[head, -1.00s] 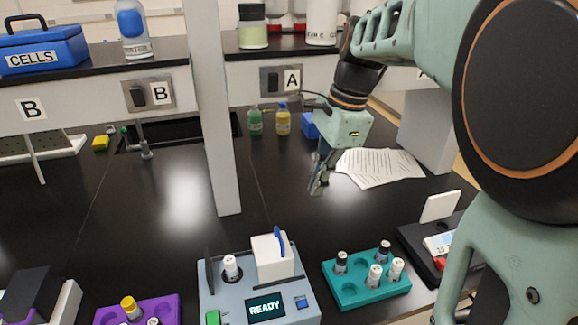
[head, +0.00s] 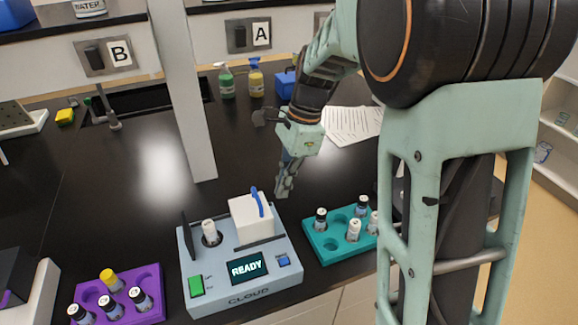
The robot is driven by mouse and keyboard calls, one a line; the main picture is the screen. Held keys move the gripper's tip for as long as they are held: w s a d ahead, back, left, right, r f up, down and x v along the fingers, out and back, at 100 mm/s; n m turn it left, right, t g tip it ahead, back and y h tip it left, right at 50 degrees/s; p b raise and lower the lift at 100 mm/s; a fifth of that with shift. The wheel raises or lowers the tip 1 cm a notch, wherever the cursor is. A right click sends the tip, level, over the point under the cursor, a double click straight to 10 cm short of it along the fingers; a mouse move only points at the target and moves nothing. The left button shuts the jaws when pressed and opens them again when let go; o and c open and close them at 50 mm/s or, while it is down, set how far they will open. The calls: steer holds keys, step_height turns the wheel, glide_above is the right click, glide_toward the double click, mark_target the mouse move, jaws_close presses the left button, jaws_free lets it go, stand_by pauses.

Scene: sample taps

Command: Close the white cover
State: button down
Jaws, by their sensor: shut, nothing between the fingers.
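The white cover (head: 250,222) is a white block with an upright blue handle (head: 258,202). It sits on the right part of the grey device (head: 215,292), beside a well holding a white-capped vial (head: 210,232). The vial is exposed. A thin dark panel (head: 190,232) stands upright left of the vial. The device screen (head: 247,268) reads READY. My gripper (head: 281,192) points down, shut and empty, just right of and behind the blue handle in the picture. It appears apart from the cover; its exact height is hard to tell.
A teal rack (head: 327,252) with several vials stands right of the device, partly hidden by my arm. A purple rack (head: 152,312) with vials is at front left. A white post (head: 190,120) rises behind the device. Black counter behind the device is largely clear.

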mark_target(266, 204)
steer(key=shift+s+a+r, duration=0.15)
steer(key=shift+a+r, duration=0.05)
steer(key=shift+a, duration=0.4)
steer(key=shift+s+a+r, duration=0.1)
steer(key=shift+a+r, duration=0.1)
steer(key=shift+a, duration=0.35)
steer(key=shift+s+a+r, duration=0.15)
steer(key=shift+a+r, duration=0.05)
steer(key=shift+a, duration=0.4)
steer(key=shift+s+a+p, duration=0.1)
steer(key=shift+a+p, duration=0.2)
steer(key=shift+p, duration=0.05)
steer(key=s+a+p, duration=0.2)
steer(key=a, duration=0.7)
steer(key=shift+s+a, duration=0.35)
steer(key=shift+s, duration=0.05)
